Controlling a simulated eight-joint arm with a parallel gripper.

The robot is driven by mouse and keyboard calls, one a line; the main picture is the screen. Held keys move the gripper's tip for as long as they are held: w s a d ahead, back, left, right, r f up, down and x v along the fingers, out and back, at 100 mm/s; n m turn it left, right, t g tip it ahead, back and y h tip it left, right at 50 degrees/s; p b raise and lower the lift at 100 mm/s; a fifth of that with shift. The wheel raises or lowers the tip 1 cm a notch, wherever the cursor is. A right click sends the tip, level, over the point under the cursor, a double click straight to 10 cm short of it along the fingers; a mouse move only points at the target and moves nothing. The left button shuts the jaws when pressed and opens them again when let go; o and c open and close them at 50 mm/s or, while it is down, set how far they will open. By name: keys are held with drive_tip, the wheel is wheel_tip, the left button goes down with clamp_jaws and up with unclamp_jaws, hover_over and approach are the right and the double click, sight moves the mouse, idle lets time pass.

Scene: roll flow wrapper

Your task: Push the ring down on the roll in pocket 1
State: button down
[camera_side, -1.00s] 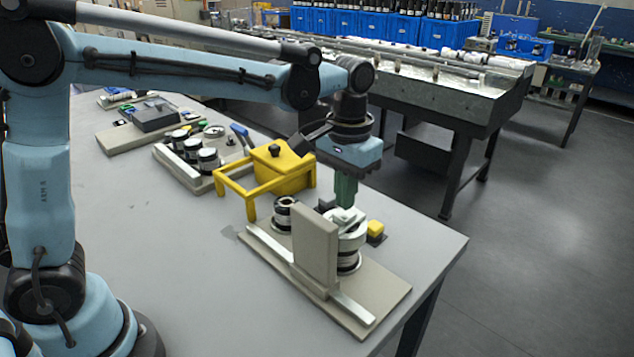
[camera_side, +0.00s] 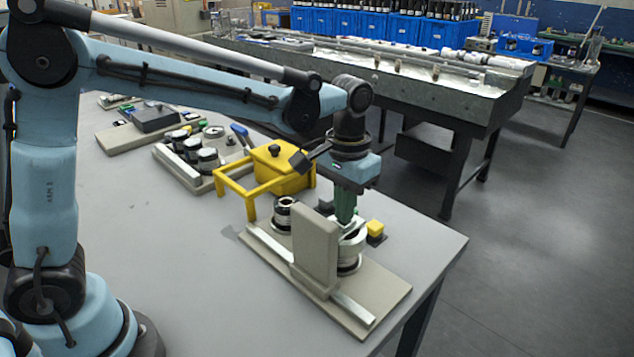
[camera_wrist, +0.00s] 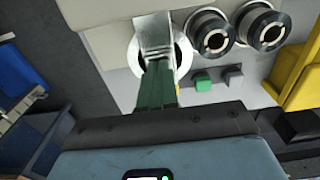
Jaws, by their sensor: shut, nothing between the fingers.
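My gripper (camera_side: 346,212) has green fingers pointing straight down, shut and empty, over a roll with a pale ring (camera_side: 352,248) behind an upright beige plate (camera_side: 316,248). The plate hides part of the roll and ring, so I cannot tell whether the ring is fully seated. In the wrist view the fingertips (camera_wrist: 158,82) meet a bright metal piece (camera_wrist: 156,34) lying across the pale round ring (camera_wrist: 185,50). I see no pocket number.
Two dark-rimmed rolls (camera_wrist: 209,32) (camera_wrist: 262,25) sit beside it in the wrist view. The table's left front is clear.

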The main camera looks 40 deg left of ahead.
wheel_tip(320, 180, up, 9)
drive_tip(key=shift+f, duration=0.2)
idle(0.9)
drive_tip(key=s+a+f+t, duration=0.6)
drive_tip(key=s+a, duration=0.3)
drive_tip(key=s, duration=0.3)
drive_tip(key=shift+a+f+t, duration=0.25)
drive_tip(key=shift+t, duration=0.35)
